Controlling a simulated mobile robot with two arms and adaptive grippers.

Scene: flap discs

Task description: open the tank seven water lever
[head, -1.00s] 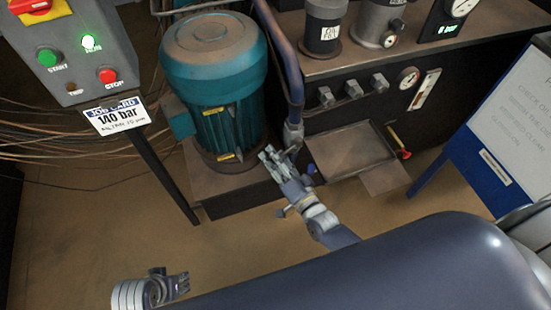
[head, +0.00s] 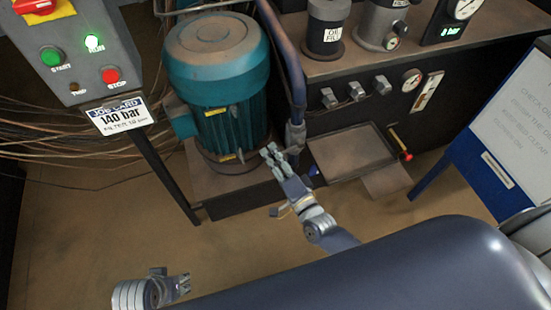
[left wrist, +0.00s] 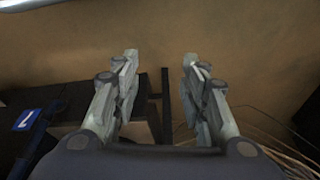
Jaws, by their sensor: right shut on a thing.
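My right gripper (head: 272,152) is at the front of the machine, just left of the foot of a blue-grey pipe (head: 296,95) with a fitting (head: 295,136). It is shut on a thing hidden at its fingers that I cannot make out. A small blue piece (head: 313,171) shows right of the fingers. A yellow lever with a red end (head: 404,154) is right of the tray, apart from the gripper. No tank seven label is readable. My left gripper (head: 186,284) is low at the left; in the left wrist view its fingers (left wrist: 160,65) are apart and empty.
A green motor (head: 218,85) stands left of the pipe. A metal tray (head: 350,152) lies to the right. The control box (head: 80,50) carries a 140 bar job card (head: 119,116). A blue-framed board (head: 505,120) stands at right. The floor (head: 100,225) at front left is clear.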

